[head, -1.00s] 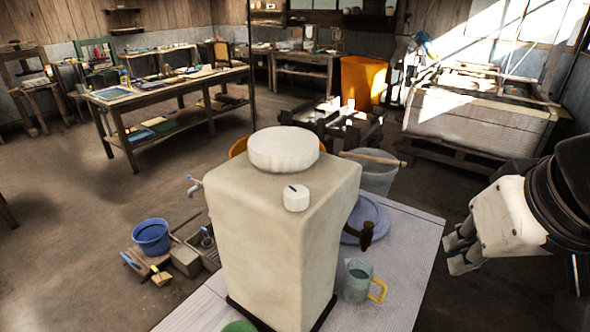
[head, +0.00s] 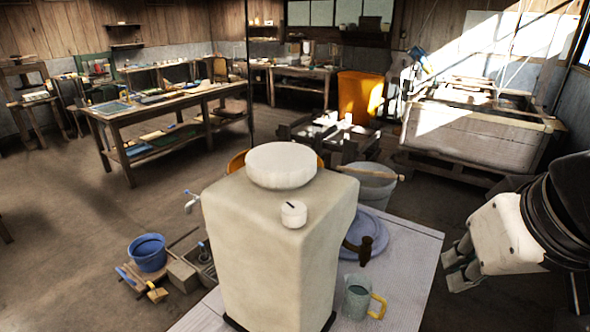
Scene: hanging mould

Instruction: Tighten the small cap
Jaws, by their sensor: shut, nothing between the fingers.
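The small cap (head: 293,214) is white and round with a dark line marked on its top. It sits on the top of a tall beige container (head: 272,262), near its front right. A larger white lid (head: 281,165) sits behind it on the same container. My gripper (head: 456,270) is at the right of the head view, well to the right of the container and touching nothing. Its fingers look closed together and empty. I cannot tell how tight the small cap is.
The container stands on a light table (head: 408,262). A jug with a yellow handle (head: 358,298), a hammer (head: 368,242) and a blue plate (head: 372,229) lie right of it. A blue bucket (head: 148,254) stands on the floor at left. Open floor lies further left.

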